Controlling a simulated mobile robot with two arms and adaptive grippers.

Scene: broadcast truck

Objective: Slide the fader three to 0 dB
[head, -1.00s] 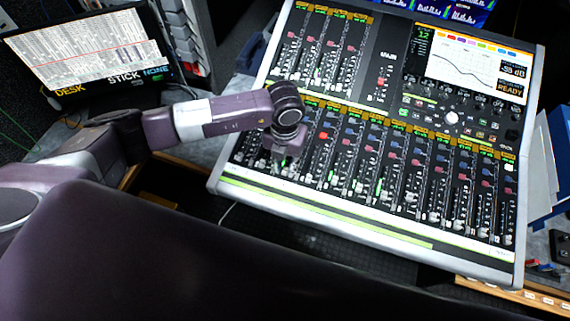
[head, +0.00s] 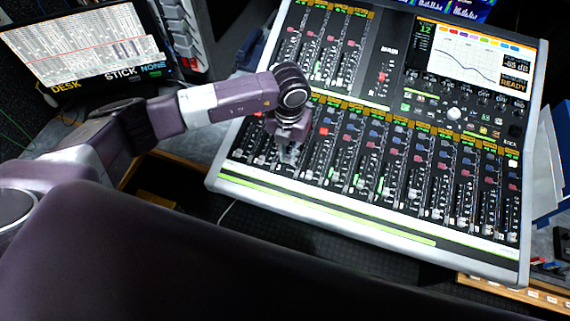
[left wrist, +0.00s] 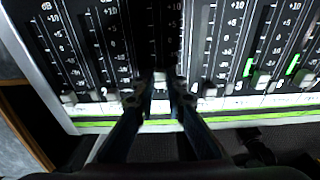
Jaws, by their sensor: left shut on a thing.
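The mixing console (head: 330,208) fills the right half of the head view, tilted, with a lower row of channel faders. My left gripper (head: 288,152) is over the left part of this row and hides some of it. In the left wrist view my left gripper (left wrist: 161,88) is shut on a pale fader cap (left wrist: 160,76), the third from the left. This cap sits a little higher up its slot than the two to its left (left wrist: 68,98) (left wrist: 110,94). The scale beside it is in shadow and hard to read. My right gripper is not in view.
Neighbouring caps (left wrist: 209,90) stand close on both sides of my fingers. The console screen (head: 465,50) shows a curve and small readouts. A monitor (head: 85,50) stands at the left. Papers and a blue folder (head: 550,165) are at the right edge.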

